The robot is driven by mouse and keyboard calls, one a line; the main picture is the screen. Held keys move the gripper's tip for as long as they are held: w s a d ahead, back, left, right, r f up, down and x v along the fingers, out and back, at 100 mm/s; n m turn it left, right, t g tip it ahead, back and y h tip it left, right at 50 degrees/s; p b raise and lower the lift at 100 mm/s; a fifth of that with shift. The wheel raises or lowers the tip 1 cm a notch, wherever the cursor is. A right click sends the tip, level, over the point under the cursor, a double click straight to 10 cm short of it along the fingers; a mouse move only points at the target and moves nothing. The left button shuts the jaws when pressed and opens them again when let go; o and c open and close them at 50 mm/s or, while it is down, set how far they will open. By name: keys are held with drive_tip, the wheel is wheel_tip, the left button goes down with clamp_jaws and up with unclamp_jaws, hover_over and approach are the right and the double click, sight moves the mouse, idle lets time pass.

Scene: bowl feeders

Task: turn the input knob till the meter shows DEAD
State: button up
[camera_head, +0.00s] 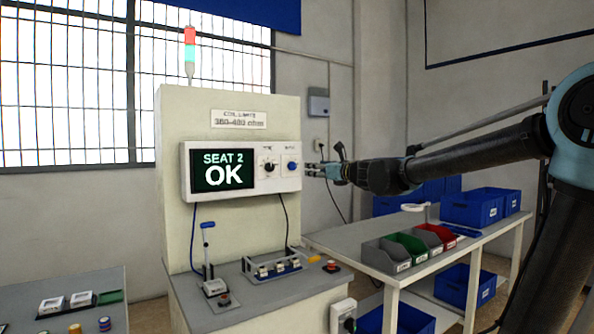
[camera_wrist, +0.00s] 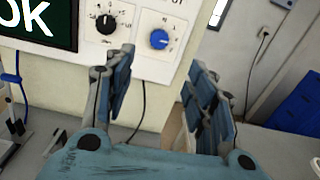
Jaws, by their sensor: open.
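The meter (camera_head: 224,167) is a white box with a dark screen that reads "SEAT 2 OK" in pale letters. Its screen (camera_wrist: 40,22) is cut off at the top left of the wrist view. To the right of the screen are a black knob (camera_head: 268,165) and a blue knob (camera_head: 291,164). The wrist view shows the black knob (camera_wrist: 106,24) and the blue knob (camera_wrist: 159,39); the label above the blue one is cut off. My gripper (camera_head: 314,170) is just right of the meter, open and empty. Its spread fingers (camera_wrist: 158,75) are below the blue knob, apparently apart from it.
The meter is on a cream cabinet (camera_head: 255,220) with a bench (camera_head: 225,303) below, bearing a lever fixture (camera_head: 211,285) and a coil fixture (camera_head: 270,268). A side table (camera_head: 340,240) at right holds bins (camera_head: 408,247). A dark cable hangs below the meter.

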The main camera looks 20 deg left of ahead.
sight(294, 166)
drive_tip(key=x, duration=1.4)
drive_tip(key=shift+w+a, duration=0.2)
drive_tip(key=shift+a, duration=0.15)
drive_tip(key=c, duration=1.1)
